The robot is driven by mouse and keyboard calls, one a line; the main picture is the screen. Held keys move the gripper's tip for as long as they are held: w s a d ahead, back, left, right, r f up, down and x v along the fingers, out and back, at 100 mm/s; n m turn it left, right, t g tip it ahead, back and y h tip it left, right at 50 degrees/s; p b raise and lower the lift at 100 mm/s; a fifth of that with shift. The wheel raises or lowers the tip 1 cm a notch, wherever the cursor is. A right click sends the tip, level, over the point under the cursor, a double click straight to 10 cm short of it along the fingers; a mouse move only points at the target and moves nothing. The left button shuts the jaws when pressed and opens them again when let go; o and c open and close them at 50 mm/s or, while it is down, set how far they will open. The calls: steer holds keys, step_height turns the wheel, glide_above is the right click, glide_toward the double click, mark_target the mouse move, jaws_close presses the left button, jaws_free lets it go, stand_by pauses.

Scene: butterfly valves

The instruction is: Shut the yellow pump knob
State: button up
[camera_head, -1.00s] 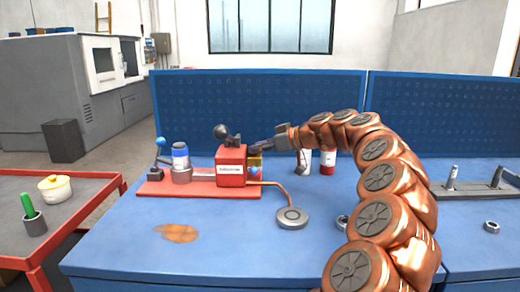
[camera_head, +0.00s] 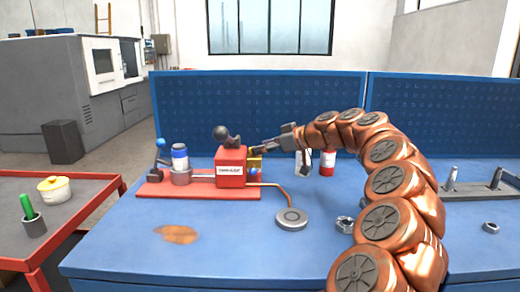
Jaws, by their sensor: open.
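The red pump box (camera_head: 230,174) stands on a red base plate (camera_head: 215,190) on the blue bench. A small yellow part (camera_head: 255,163) shows at the box's right side, with a bit of blue below it. My gripper (camera_head: 256,150) comes in from the right, its dark fingers at the box's upper right edge, just above the yellow part. It is open. The fingers partly cover the yellow part, and I cannot tell whether they touch it. A black ball handle (camera_head: 220,132) sits on top of the box.
A copper pipe runs to a grey disc (camera_head: 291,218). The bench front is mostly clear.

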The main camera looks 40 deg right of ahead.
steer(key=v, duration=1)
steer(key=shift+r, duration=0.1)
steer(key=shift+c, duration=0.3)
